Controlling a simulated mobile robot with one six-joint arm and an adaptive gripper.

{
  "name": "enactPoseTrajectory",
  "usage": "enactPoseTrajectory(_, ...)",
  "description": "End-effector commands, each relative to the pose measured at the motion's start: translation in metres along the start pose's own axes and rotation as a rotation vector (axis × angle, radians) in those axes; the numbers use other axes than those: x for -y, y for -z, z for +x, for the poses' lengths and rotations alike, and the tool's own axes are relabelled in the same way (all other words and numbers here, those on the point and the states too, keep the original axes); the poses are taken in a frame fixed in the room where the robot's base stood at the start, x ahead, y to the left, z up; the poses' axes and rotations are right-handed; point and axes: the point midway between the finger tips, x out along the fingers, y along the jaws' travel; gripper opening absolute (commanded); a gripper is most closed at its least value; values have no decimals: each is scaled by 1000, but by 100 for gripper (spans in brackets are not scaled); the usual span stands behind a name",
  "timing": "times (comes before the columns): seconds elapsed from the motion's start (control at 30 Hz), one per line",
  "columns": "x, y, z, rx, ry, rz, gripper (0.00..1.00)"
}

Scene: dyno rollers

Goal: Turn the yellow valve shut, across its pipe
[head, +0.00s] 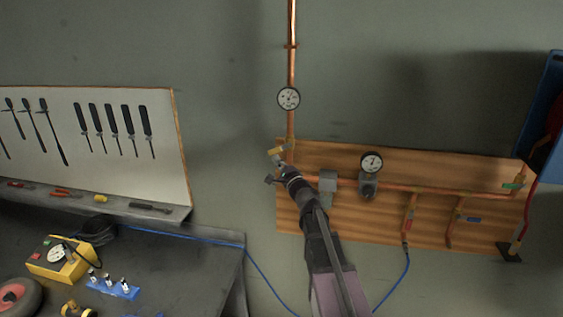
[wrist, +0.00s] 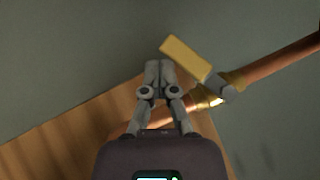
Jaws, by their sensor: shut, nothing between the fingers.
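The yellow valve (head: 277,152) sits on the vertical copper pipe (head: 291,60), at the upper left corner of the wooden board. In the wrist view its yellow handle (wrist: 187,58) sticks out from a grey hub (wrist: 219,90) at a wide angle to the pipe. I cannot tell whether it is fully square to it. My gripper (head: 276,165) is close beside the handle. In the wrist view my gripper (wrist: 159,66) is shut and empty, its fingertips just left of the handle's free end. Contact cannot be told.
A round gauge (head: 289,98) sits higher on the vertical pipe. A workbench (head: 190,262) and a tool panel (head: 100,170) stand left. The wall left of the valve is clear.

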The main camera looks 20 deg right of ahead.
Motion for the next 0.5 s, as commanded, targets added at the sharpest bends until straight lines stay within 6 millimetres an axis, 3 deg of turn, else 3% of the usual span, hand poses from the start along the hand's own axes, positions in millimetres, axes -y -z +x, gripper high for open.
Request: enactPoseTrajectory(0.5, 11, -16, 17, 1, 0, 0, 0)
